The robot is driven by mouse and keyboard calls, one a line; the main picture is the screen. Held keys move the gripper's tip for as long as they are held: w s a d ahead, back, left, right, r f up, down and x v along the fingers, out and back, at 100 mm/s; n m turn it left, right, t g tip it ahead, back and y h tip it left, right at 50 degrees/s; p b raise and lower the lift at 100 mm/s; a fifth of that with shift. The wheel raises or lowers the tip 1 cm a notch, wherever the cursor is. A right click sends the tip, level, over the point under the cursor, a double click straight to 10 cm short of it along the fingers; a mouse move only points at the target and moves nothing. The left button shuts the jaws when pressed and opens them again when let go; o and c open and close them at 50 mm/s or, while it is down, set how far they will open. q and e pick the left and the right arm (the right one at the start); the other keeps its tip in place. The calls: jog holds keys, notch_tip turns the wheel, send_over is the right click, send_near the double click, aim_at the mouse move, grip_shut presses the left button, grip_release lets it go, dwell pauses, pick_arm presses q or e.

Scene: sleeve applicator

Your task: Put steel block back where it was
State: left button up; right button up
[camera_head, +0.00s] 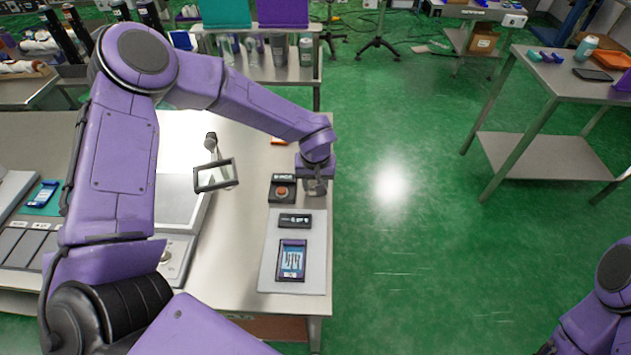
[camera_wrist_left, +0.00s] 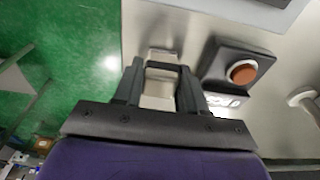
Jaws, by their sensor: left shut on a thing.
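My left gripper (camera_head: 315,187) is low over the right edge of the steel table, just right of the black box with a red button (camera_head: 282,188). In the left wrist view my left gripper (camera_wrist_left: 160,85) is shut on a pale grey block, the steel block (camera_wrist_left: 158,103), which shows between the two dark fingers. The head view mostly hides the block behind the wrist. I cannot tell whether it touches the table top. My right arm shows at the lower right of the head view; its gripper is out of frame.
The steel table (camera_head: 238,275) holds a light mat (camera_head: 268,270) with a small display and a dark blue-framed device (camera_head: 291,260). A grey frame on a stand (camera_head: 215,175) is left of the button box. Green floor lies open right of the table.

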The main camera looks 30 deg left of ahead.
pick_arm(q)
jog(key=shift+r, duration=0.1)
jog(key=o, duration=1)
jog(key=shift+f, duration=0.2)
jog(key=shift+r, duration=0.1)
jog(key=r, duration=0.4)
jog(key=s+r, duration=0.1)
jog(key=r, duration=0.3)
jog(key=r+b, duration=0.1)
jog(key=r, duration=0.3)
jog(key=shift+s+d, duration=0.2)
jog(key=shift+d, duration=0.15)
